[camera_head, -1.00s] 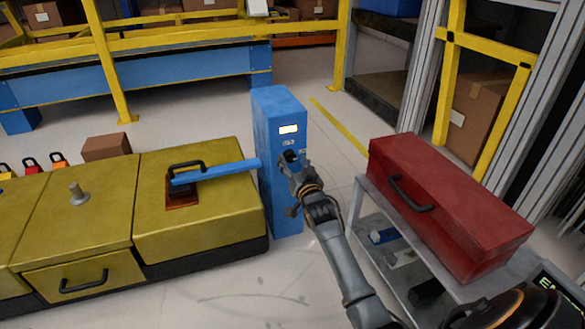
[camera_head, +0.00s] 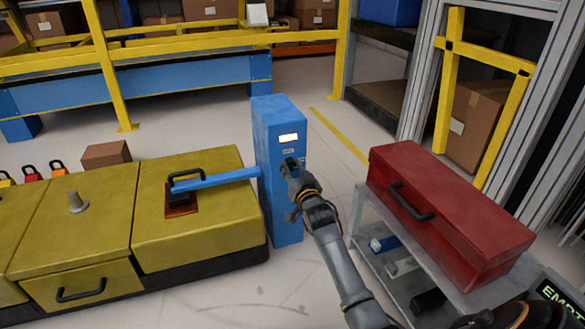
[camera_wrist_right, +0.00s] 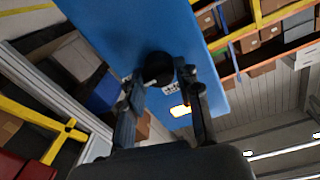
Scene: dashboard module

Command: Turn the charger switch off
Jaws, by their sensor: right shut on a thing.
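The blue charger (camera_head: 285,225) stands upright on the floor, with a lit display near its top. Its switch, a round black knob (camera_wrist_right: 157,68), shows in the right wrist view on the blue face. My right gripper (camera_head: 291,167) is at the charger's front, just below the display. In the right wrist view its fingers (camera_wrist_right: 160,88) lie on either side of the knob, shut on it. In the head view the gripper hides the knob, and I cannot read the knob's setting. My left gripper is not in view.
A yellow cabinet (camera_head: 215,235) with a blue lever (camera_head: 215,181) stands close on the charger's left. A red toolbox (camera_head: 450,220) sits on a grey cart (camera_head: 361,212) to the right. A yellow railing (camera_head: 200,45) runs behind. Some floor between charger and cart is clear.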

